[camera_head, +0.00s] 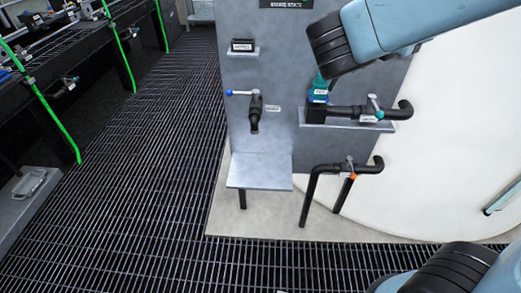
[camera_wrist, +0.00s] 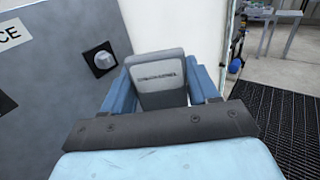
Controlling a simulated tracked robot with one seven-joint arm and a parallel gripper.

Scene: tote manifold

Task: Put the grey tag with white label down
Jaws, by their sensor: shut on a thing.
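The grey tag with white label (camera_wrist: 159,88) is upright between the two blue fingers of my gripper (camera_wrist: 163,82) in the wrist view. The gripper is shut on it, one finger at each side. The small dark print on its label is too blurred to read. The tag's lower part is hidden behind the dark front edge of my gripper. In the head view my arm enters at the upper right, and I cannot make out the tag there.
A grey panel (camera_head: 252,80) carries a bare ledge (camera_head: 259,171), a blue-handled valve (camera_head: 255,107), a small labelled block (camera_head: 242,45) and a right shelf (camera_head: 346,124) with black pipe and a teal item (camera_head: 321,88). A round knob (camera_wrist: 103,60) shows in the wrist view.

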